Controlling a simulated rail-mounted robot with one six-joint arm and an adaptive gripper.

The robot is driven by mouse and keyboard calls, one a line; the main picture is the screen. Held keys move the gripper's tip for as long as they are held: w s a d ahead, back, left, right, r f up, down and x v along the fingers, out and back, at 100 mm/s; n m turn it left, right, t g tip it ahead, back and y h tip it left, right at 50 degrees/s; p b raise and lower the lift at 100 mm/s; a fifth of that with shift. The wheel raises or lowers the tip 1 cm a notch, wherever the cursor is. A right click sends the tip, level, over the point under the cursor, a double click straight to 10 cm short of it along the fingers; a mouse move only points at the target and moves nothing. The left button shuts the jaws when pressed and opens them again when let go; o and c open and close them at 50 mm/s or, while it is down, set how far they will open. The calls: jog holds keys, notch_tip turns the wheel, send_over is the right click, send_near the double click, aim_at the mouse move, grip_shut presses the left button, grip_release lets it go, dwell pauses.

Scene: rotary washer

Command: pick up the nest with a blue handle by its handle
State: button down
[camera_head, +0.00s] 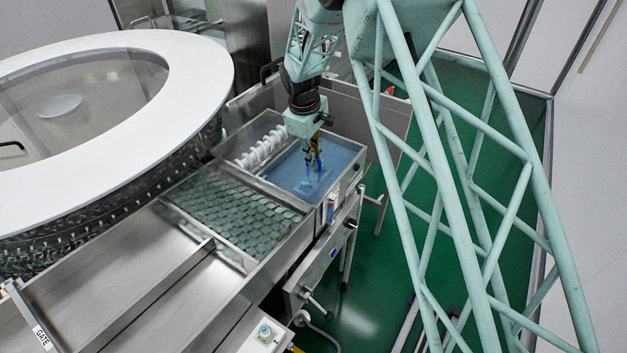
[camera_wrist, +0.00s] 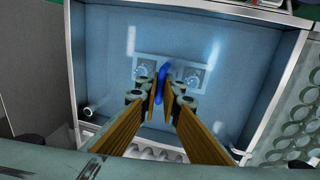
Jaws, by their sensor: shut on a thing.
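The nest (camera_wrist: 200,74) is a pale flat piece with round marks on it and a blue handle (camera_wrist: 161,78). It lies in or just above the blue basin (camera_wrist: 104,50); I cannot tell whether it touches the bottom. My gripper (camera_wrist: 163,92) is shut on the blue handle, which stands between its two fingers in the wrist view. The fingers hide part of the handle and of the nest. In the head view my gripper (camera_head: 314,163) reaches down into the basin (camera_head: 345,148), and the nest shows only faintly below it.
A white coil (camera_head: 262,148) runs along the basin's left side. A tray of overlapping clear round pieces (camera_head: 232,210) adjoins the basin at the front left. The large rotary washer with a white ring (camera_head: 195,110) stands further left. Metal basin walls surround my gripper closely.

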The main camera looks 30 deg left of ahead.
jog(key=shift+r, duration=0.15)
jog(key=shift+r+b, duration=0.75)
jog(key=shift+r, duration=4.15)
jog(key=shift+w, duration=0.1)
